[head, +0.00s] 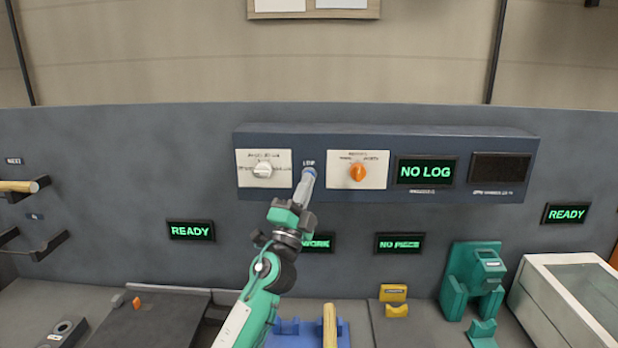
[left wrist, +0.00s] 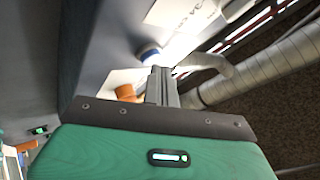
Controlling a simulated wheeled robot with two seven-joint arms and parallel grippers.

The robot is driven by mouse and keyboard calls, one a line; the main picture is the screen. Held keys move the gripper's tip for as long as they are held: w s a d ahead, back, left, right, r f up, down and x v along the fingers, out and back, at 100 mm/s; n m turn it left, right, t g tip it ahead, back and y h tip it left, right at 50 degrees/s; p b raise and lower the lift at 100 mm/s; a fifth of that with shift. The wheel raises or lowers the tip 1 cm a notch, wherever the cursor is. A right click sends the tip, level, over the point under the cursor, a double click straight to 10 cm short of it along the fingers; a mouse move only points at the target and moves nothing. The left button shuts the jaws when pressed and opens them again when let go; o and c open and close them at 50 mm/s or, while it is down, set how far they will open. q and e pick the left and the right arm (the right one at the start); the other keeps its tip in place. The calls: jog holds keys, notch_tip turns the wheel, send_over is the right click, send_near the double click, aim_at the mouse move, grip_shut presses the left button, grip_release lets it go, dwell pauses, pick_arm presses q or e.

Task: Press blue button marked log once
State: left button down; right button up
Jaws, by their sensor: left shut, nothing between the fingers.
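In the left wrist view the shut fingertips (left wrist: 160,71) are very close to the button. I cannot tell whether they touch it. My right gripper is not in view.
A white knob (head: 263,170) is left of the fingers and an orange knob (head: 358,172) right of them. A screen (head: 425,171) on the panel reads NO LOG; the screen (head: 499,168) beside it is dark. Below stand a green fixture (head: 470,282) and a pale lidded box (head: 560,300).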

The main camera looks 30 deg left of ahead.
pick_arm(q)
jog(key=shift+w+a, duration=0.2)
jog(key=shift+w, duration=0.1)
dwell(0.6)
jog(key=shift+s, duration=0.1)
jog(key=shift+s+d, duration=0.45)
jog(key=shift+s, duration=0.15)
jog(key=shift+s+d+p, duration=0.2)
jog(key=shift+s+d, duration=0.25)
jog(key=shift+s, duration=0.25)
jog(key=shift+s+d+p, duration=0.15)
jog(key=shift+s+d, duration=0.25)
jog(key=shift+s, duration=0.35)
jog(key=shift+s+d+p, duration=0.2)
jog(key=shift+s+d, duration=0.25)
jog(key=shift+s, duration=0.25)
